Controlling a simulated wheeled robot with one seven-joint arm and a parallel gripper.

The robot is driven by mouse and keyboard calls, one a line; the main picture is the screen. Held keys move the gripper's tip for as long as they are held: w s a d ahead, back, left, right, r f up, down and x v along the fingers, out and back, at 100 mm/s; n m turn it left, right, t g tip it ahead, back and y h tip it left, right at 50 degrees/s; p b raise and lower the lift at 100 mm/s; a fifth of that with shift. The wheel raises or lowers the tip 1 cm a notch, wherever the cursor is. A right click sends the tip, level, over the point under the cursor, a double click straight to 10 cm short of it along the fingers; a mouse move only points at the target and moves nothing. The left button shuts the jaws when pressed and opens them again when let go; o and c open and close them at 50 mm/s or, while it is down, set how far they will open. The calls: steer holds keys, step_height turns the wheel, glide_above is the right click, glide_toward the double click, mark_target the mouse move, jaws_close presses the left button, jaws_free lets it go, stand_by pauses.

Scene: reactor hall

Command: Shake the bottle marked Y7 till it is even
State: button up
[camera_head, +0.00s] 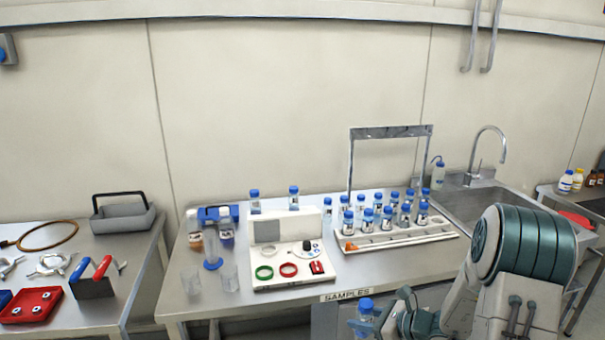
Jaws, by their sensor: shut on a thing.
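My gripper (384,322) is at the bottom of the head view, in front of the bench edge near the SAMPLES label. It is shut on a clear bottle with a blue cap (365,304), held roughly upright and apart from the bench top. The bottle's lower part is cut off by the picture edge and partly hidden by my gripper. I cannot read a mark on it, nor tell how even its contents are.
A white rack (437,234) holds several blue-capped bottles. A white instrument (291,281) with coloured rings stands left of it. Empty beakers (191,284) stand near the bench's left end. A sink (480,205) is at right.

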step_height(320, 180, down, 5)
steer(key=b, duration=0.4)
step_height(320, 180, up, 5)
steer(key=p, duration=0.3)
step_height(320, 180, down, 5)
steer(key=b, duration=0.4)
steer(key=shift+b, duration=0.35)
steer(key=shift+r, duration=0.2)
